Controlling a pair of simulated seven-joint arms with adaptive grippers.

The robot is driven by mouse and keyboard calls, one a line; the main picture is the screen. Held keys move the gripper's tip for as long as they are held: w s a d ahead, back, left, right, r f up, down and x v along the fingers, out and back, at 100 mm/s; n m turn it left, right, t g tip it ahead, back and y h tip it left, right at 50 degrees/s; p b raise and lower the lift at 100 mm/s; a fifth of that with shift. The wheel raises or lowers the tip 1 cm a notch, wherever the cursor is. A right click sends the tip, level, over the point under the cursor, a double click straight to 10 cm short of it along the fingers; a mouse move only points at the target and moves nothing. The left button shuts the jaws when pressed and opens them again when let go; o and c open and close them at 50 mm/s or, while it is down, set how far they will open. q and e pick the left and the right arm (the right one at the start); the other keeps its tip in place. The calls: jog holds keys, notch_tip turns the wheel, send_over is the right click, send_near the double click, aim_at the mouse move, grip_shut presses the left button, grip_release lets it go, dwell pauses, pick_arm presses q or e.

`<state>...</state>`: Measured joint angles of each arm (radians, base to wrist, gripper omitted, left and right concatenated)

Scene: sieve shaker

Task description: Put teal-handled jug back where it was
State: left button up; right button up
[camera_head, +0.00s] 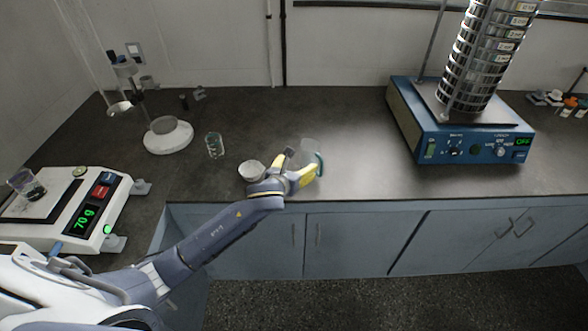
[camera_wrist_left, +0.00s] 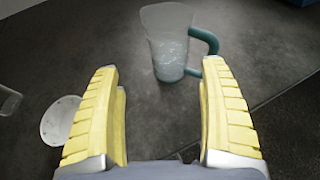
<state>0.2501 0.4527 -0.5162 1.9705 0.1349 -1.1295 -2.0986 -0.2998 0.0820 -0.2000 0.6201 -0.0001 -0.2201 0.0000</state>
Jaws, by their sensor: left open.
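The clear jug (camera_head: 308,148) with a teal handle stands on the dark bench near its front edge, right of centre-left. In the left wrist view the jug (camera_wrist_left: 167,45) is upright, with its teal handle (camera_wrist_left: 208,42) on the right side. My left gripper (camera_head: 303,172) is at the jug's near side. In the left wrist view its yellow fingers (camera_wrist_left: 162,110) are spread wide with nothing between them, and the jug is just beyond the fingertips. The jug's lower part is partly hidden behind the gripper in the head view. My right gripper is in neither view.
A small white bowl (camera_head: 251,170) sits just left of my left gripper. A small glass (camera_head: 215,145) and a stand with a round white base (camera_head: 168,136) are farther left. A balance (camera_head: 75,207) reads 70 g. The blue sieve shaker (camera_head: 460,135) stands right. Bench between jug and shaker is clear.

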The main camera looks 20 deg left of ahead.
pick_arm(q)
jog(key=shift+v, duration=1.1)
jog(key=s+a+f+n+g+y, duration=0.2)
jog(key=s+a+f+n, duration=0.15)
jog(key=s+n, duration=0.75)
jog(key=s+a+f+n+g+y, duration=0.1)
jog(key=s+a+f+n+g, duration=0.2)
jog(key=s+n, duration=0.75)
jog(key=s+a+f+n+g+y, duration=0.1)
jog(key=s+a+f+n+y, duration=0.2)
jog(key=s+n, duration=0.75)
jog(key=s+d+f+m+g+h, duration=0.1)
jog(key=s+d+f+g+h, duration=0.15)
jog(key=f, duration=1.35)
jog(key=s+d+f+m+g+h, duration=0.1)
jog(key=s+d+f+h, duration=0.15)
jog(key=f, duration=1.35)
jog(key=s+f+n+g, duration=0.2)
jog(key=s+f, duration=1.8)
jog(key=s, duration=0.1)
jog(key=shift+d+f+n+g+h, duration=0.25)
jog(key=shift+d+n+g+h, duration=0.1)
jog(key=shift+d, duration=0.1)
